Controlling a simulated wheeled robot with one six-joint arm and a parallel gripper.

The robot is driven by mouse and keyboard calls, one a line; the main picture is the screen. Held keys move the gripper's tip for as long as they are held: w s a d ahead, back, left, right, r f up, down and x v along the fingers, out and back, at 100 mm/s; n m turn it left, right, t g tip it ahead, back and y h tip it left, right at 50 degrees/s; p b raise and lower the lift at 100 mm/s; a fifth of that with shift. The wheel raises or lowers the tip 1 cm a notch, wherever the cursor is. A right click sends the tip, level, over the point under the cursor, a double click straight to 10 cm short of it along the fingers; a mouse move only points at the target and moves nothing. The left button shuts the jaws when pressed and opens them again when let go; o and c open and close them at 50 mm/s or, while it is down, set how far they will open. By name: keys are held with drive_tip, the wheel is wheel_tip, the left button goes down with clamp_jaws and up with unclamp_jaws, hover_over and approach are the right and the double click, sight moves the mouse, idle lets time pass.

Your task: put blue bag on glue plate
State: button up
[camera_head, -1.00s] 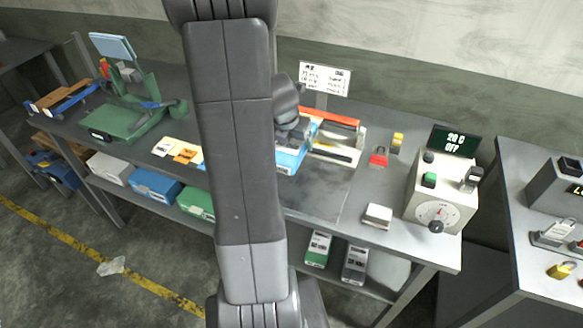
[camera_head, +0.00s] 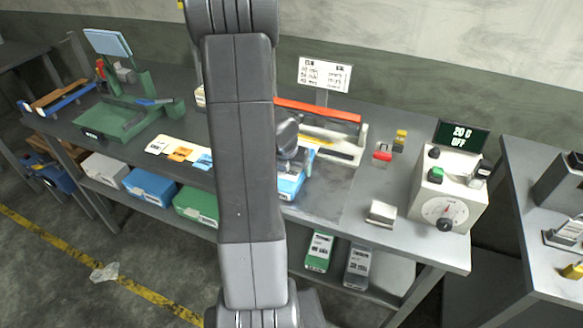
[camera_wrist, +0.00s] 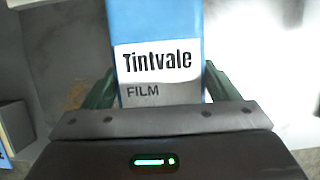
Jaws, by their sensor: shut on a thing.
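The blue bag (camera_wrist: 158,45) has a white and grey label reading "Tintvale FILM" and fills the upper middle of the wrist view. My gripper (camera_wrist: 160,88) is shut on it, with a green finger on each side. In the head view, part of the blue bag (camera_head: 291,187) shows beside my arm, over the front of the bench, and my arm hides the rest. A flat dark grey panel (camera_head: 322,208) lies on the bench to its right. I cannot tell whether this is the glue plate.
A device with a red bar (camera_head: 318,110) stands behind the bag. A dial box (camera_head: 447,200) with a display reading "20 C OFF" stands at the right. A green stand (camera_head: 120,120) and several cards (camera_head: 180,153) lie left. Boxes fill the lower shelf.

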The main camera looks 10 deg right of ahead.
drive_tip(key=shift+f, duration=0.15)
drive_tip(key=o, duration=0.9)
drive_tip(key=shift+o, duration=0.2)
drive_tip(key=shift+r, duration=0.45)
drive_tip(key=p+v, duration=0.4)
drive_tip(key=v, duration=0.7)
drive_tip(key=shift+r, duration=0.2)
drive_tip(key=shift+s+a, duration=0.1)
